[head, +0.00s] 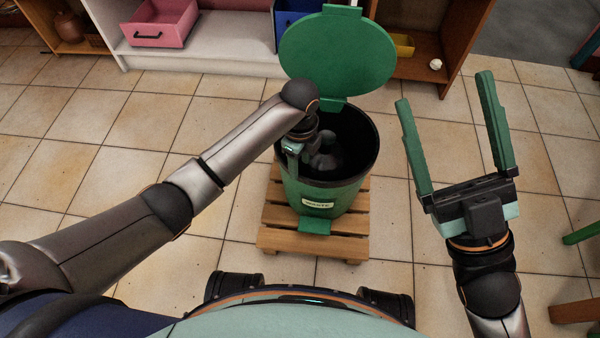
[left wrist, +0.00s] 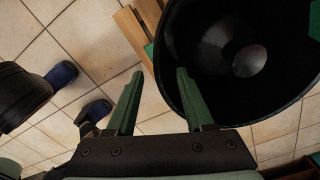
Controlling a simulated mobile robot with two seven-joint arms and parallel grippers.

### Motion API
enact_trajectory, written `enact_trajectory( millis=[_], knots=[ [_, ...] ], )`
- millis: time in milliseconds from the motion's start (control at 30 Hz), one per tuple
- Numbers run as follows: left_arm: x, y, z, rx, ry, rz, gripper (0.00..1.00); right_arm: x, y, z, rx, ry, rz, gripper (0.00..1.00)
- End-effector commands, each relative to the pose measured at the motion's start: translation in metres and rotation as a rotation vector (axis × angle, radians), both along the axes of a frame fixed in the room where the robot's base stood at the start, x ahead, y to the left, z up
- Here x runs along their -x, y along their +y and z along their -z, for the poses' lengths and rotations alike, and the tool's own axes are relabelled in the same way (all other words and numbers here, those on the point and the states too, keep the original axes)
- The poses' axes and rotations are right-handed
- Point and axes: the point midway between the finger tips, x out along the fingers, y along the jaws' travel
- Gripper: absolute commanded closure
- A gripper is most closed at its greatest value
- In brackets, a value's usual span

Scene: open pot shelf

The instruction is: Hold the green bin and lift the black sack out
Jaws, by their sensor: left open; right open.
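The green bin (head: 318,196) stands upright on a wooden pallet, its round green lid (head: 338,55) swung up at the back. The black sack (head: 327,155) is a dark lump inside; it also shows in the left wrist view (left wrist: 215,45) with a greyish rounded top. My left gripper (head: 291,152) is at the bin's left rim, its fingers mostly hidden in the head view. In the left wrist view its open fingers (left wrist: 160,73) straddle the dark rim, one outside and one over the inside. My right gripper (head: 445,90) is open and empty, right of the bin.
The pallet (head: 284,240) rests on a tiled floor. Behind are low shelves with a pink drawer (head: 160,22), a yellow tray (head: 404,45) and a small white object (head: 435,64). Green and wooden furniture parts (head: 575,310) stand at the right edge.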

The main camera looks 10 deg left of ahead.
Motion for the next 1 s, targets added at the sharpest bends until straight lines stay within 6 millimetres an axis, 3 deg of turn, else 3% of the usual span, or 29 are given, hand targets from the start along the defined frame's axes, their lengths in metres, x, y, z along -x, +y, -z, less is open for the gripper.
enact_trajectory(
  millis=[200,400,833,1000],
  knots=[
    [0.001,0.000,0.042,-0.001,0.003,-0.001,0.48,0.000,0.000,0.000,0.000,0.000,0.000,0.13],
    [0.000,0.000,0.065,0.001,0.001,0.000,0.48,0.000,0.000,0.000,0.000,0.000,0.000,0.13],
    [0.000,0.000,0.073,0.001,-0.002,0.001,0.49,0.000,0.000,0.000,0.000,0.000,0.000,0.13],
    [0.000,0.000,0.073,0.001,-0.002,0.000,0.68,0.000,0.000,0.000,0.000,0.000,0.000,0.13]
  ],
)
